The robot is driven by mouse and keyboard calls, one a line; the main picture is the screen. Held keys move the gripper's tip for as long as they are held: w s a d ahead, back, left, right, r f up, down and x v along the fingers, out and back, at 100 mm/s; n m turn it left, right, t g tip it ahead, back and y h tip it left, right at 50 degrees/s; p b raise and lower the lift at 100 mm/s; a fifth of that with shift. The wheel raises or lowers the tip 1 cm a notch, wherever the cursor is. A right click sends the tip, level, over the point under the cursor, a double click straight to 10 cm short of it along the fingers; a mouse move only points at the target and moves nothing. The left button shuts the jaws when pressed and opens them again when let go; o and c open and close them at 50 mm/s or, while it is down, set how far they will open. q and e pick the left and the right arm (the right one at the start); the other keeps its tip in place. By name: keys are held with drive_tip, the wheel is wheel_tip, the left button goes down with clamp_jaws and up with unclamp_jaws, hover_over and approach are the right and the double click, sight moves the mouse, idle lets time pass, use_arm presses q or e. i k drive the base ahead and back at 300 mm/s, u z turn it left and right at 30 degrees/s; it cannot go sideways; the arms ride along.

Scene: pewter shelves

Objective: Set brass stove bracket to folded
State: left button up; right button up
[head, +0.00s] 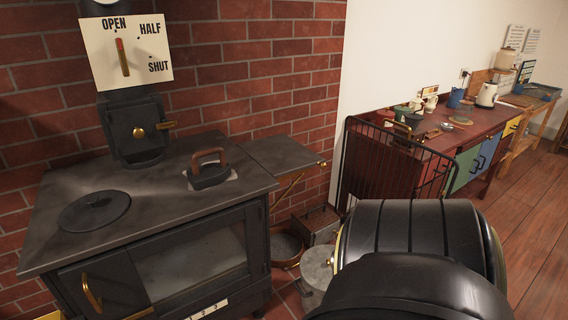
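The brass stove bracket (289,188) shows as a thin slanted brass strut beneath the stove's side shelf (268,153). The side shelf is a dark flap on the right of the black stove (150,205), and it stands out level with a small brass knob (321,164) at its outer corner. The strut's lower end lies close to the stove's side. Neither of my grippers is in view. A large black link of my own arm fills the lower right.
A flat iron (208,176) sits on the stove top. Below the shelf are a round pan (285,248), a grey lidded pot (316,270) and a box (316,224). A black wire guard (392,165) stands right of the shelf, before a cluttered bench.

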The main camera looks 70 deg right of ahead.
sight(301, 173)
drive_tip(key=k, duration=0.35)
drive_tip(key=z, duration=0.85)
